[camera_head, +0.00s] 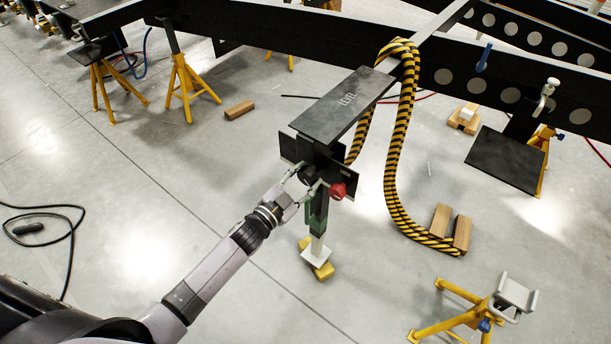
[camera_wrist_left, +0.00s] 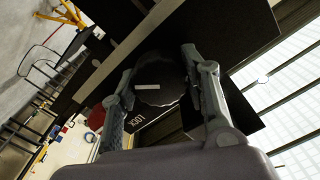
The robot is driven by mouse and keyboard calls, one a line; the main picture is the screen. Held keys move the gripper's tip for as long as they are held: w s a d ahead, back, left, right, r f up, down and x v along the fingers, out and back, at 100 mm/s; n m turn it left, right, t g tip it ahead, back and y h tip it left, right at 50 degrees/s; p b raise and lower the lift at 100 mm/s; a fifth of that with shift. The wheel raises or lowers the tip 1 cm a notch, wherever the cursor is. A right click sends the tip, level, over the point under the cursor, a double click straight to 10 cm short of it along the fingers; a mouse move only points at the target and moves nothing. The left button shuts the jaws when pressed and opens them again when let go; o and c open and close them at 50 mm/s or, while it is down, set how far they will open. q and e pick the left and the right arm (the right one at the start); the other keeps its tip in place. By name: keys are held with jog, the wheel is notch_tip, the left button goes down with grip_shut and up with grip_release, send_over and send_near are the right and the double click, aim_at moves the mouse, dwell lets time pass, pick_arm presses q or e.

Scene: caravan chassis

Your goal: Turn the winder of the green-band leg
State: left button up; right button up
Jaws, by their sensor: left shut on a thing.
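The green-band leg (camera_head: 318,212) stands upright under the chassis, with green on its post and a pale foot on a yellow block. Its winder (camera_wrist_left: 160,82) is a dark round knob with a white mark, filling the space between my fingers in the left wrist view. In the head view it is mostly hidden by my left gripper (camera_head: 305,185). The gripper (camera_wrist_left: 160,62) is shut on the winder, one finger on each side. A red knob (camera_head: 338,191) sits just right of it and also shows in the wrist view (camera_wrist_left: 97,118). My right gripper is out of view.
A dark plate marked LEVEL (camera_head: 342,104) lies above the leg. A black-and-yellow hose (camera_head: 393,170) hangs from the beam to the right. Wooden blocks (camera_head: 462,233) and a yellow stand (camera_head: 450,318) are on the floor.

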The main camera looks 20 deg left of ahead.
pick_arm(q)
jog(key=m, duration=0.4)
jog(key=shift+f+m, duration=0.1)
jog(key=shift+m, duration=0.7)
jog(key=o, duration=1.1)
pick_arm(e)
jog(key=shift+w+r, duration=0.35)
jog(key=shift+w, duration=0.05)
pick_arm(q)
jog(key=shift+o, duration=0.2)
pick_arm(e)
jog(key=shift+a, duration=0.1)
